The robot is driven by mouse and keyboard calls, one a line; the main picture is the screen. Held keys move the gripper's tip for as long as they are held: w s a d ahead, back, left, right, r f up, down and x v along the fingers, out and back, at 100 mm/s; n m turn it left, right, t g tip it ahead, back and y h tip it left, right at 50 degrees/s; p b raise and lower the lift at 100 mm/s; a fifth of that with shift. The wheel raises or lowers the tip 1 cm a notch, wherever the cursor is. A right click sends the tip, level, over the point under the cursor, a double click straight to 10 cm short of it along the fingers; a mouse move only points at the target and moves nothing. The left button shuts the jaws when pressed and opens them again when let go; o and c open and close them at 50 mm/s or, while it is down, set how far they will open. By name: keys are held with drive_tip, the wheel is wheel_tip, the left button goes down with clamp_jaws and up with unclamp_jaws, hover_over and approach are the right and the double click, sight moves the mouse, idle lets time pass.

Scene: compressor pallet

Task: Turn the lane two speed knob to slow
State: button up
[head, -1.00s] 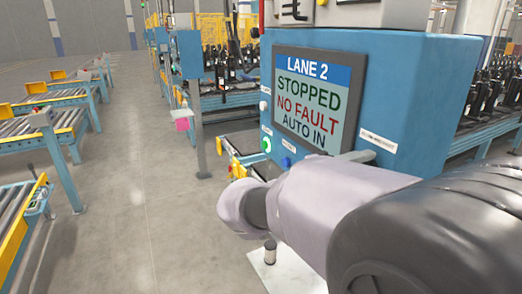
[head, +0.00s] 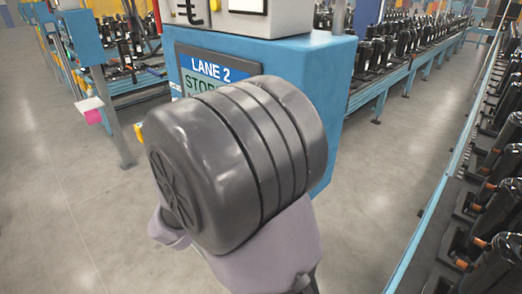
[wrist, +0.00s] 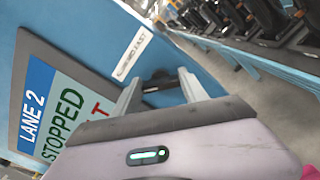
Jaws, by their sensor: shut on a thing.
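The blue lane two control box (head: 325,75) stands ahead, its screen (head: 200,75) mostly covered by my arm in the head view. In the wrist view the screen (wrist: 55,110) reads LANE 2 and STOPPED. A white label (wrist: 131,52) is on the blue face beside it, its print too small to read surely. My gripper (wrist: 160,88) is up against this face, its two fingers shut on a dark knob (wrist: 160,82). The knob's pointer and setting cannot be made out. The head view does not show my fingertips.
A conveyor with several black compressors (head: 490,215) runs along the right, and another line (head: 385,55) stands behind the box. A post with a pink item (head: 93,116) is at the left. Grey floor (head: 60,220) is open at the left and between box and conveyor.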

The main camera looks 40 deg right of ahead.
drive_tip(key=shift+n+p, duration=0.85)
drive_tip(key=shift+n, duration=0.05)
drive_tip(key=o, duration=1.4)
drive_tip(key=a, duration=0.5)
drive_tip(key=s+a, duration=0.1)
drive_tip(key=a, duration=1.1)
drive_tip(key=shift+s+a, duration=0.2)
drive_tip(key=shift+a, duration=0.05)
